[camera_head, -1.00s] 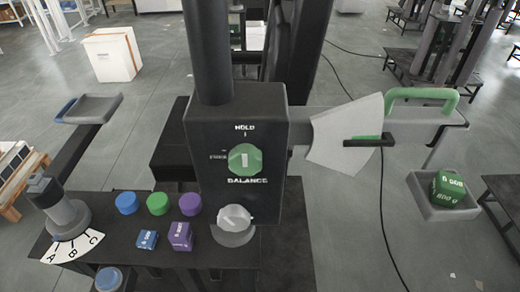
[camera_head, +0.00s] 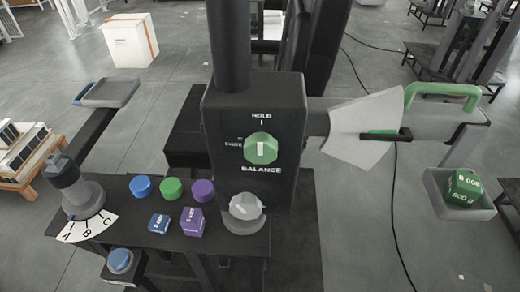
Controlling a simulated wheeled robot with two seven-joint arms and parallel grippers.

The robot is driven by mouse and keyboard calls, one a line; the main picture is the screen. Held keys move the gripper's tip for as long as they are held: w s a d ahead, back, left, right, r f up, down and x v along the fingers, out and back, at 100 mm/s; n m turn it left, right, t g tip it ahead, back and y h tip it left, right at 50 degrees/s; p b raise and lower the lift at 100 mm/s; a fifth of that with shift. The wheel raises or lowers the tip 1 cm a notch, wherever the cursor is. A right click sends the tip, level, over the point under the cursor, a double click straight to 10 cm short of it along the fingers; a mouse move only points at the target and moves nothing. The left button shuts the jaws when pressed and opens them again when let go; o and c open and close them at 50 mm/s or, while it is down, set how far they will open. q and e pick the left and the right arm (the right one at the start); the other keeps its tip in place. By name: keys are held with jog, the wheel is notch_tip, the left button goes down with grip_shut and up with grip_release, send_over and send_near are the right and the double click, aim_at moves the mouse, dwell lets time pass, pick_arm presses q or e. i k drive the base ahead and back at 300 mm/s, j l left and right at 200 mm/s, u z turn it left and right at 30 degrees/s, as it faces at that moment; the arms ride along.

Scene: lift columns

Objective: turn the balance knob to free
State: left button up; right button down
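The green balance knob (camera_head: 261,149) sits on the front of a dark box (camera_head: 223,165) on the column. A white bar on the knob stands upright, in line with the HOLD mark above it. A second label at the knob's left is partly legible and seems to read FREE. The word BALANCE is printed below the knob. Neither of my grippers shows in the head view.
A dark bench below holds blue (camera_head: 141,187), green (camera_head: 172,189) and purple (camera_head: 203,191) round pieces, two small blocks, a grey knob (camera_head: 245,206) and a lever on an A-B-C dial (camera_head: 84,230). A green weight (camera_head: 464,187) lies in a tray at right; an empty tray (camera_head: 108,93) is at left.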

aim_at(260, 148)
jog(key=k+l+u, duration=0.2)
jog(key=k+l, duration=0.15)
jog(key=k+l+u, duration=0.25)
jog(key=k, duration=0.35)
jog(key=k+l+u, duration=0.2)
jog(key=k, duration=0.3)
